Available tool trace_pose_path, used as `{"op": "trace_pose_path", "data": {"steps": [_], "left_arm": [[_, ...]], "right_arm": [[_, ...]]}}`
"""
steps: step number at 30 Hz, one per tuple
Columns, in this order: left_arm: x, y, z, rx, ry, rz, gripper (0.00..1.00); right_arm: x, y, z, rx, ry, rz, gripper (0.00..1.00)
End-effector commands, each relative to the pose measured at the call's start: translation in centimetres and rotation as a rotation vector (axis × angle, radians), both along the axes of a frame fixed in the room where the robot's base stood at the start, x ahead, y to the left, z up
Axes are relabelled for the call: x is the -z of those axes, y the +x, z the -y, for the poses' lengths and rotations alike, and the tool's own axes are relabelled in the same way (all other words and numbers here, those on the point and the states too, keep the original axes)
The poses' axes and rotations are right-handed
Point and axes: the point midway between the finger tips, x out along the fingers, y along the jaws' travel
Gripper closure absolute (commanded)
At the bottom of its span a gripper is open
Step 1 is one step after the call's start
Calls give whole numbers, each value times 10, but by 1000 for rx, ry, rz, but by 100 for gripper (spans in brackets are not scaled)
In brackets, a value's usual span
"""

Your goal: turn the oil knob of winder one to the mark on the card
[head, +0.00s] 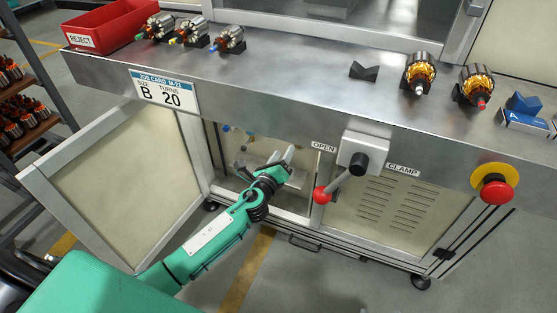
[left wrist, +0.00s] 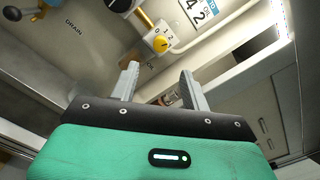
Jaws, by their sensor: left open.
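In the left wrist view a yellow knob (left wrist: 160,43) with a white numbered dial sits on the cabinet's inner panel, beside lettering partly hidden by a finger. A white and blue card (left wrist: 197,12) with large digits, apparently 4 and 2, is above it, cut off by the frame edge. My left gripper (left wrist: 159,70) is open, its fingertips just below the knob in the picture and apparently apart from it. In the head view my left gripper (head: 281,156) reaches into the open lower cabinet. The knob cannot be made out there. My right gripper is not in view.
The open cabinet door (head: 120,190) stands left of my arm. A red-ended clamp lever (head: 322,194) is right of my gripper. The bench (head: 300,80) overhangs the opening.

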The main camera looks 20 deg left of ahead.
Motion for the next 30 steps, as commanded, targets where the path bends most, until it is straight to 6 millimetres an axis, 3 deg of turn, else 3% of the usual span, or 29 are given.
{"op": "trace_pose_path", "data": {"steps": [7,25,30], "left_arm": [[1,-24,0,1,-1,-1,53],[2,-28,0,-1,-8,-2,53],[15,-55,7,-24,-225,-65,53]], "right_arm": [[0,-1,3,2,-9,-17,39],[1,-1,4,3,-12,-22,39],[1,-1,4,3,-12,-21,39]]}}
